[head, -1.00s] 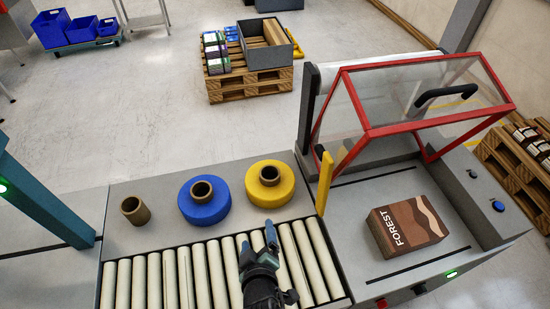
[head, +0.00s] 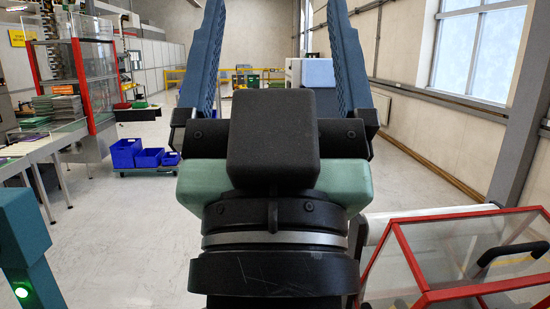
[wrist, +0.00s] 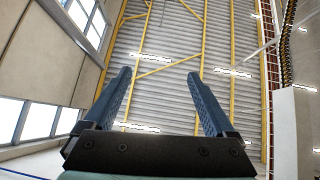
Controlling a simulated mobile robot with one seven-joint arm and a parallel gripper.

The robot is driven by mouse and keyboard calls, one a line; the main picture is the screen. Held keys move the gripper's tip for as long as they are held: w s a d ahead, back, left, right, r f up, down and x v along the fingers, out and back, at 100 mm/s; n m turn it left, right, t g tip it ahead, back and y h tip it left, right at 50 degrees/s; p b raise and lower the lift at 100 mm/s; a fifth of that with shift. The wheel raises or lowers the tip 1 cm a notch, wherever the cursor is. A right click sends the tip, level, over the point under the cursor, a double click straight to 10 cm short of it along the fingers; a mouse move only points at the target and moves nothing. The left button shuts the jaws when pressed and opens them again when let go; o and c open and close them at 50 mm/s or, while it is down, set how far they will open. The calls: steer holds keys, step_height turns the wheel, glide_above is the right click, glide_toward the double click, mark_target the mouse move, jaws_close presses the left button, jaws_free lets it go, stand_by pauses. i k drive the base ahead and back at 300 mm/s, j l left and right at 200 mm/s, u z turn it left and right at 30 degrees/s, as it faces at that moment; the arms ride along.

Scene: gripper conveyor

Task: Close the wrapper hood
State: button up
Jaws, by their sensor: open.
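The wrapper hood (head: 412,262), clear panels in a red frame, shows only in part at the lower right of the head view. Its black handle (head: 512,250) is at the right edge. The hood's lower part and the wrapper bed are out of the picture, so I cannot tell from now how far it stands open. My gripper (head: 275,40) is raised close in front of the head camera, left of the hood and apart from it. Its blue fingers point up, spread wide and empty. The wrist view shows the same open fingers (wrist: 159,78) against the ceiling.
A teal post (head: 25,245) with a green light stands at the lower left. Blue bins (head: 135,154) sit on a low cart, near a red-framed machine (head: 80,90). A grey pillar (head: 522,120) is at right. Open floor lies between.

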mark_target(455, 283)
steer(key=i+l+z, duration=0.1)
steer(key=i+z, duration=0.15)
steer(key=z, duration=0.2)
steer(key=i+z, duration=0.2)
steer(key=z, duration=0.25)
steer(key=i+z, duration=0.25)
steer(key=z, duration=0.2)
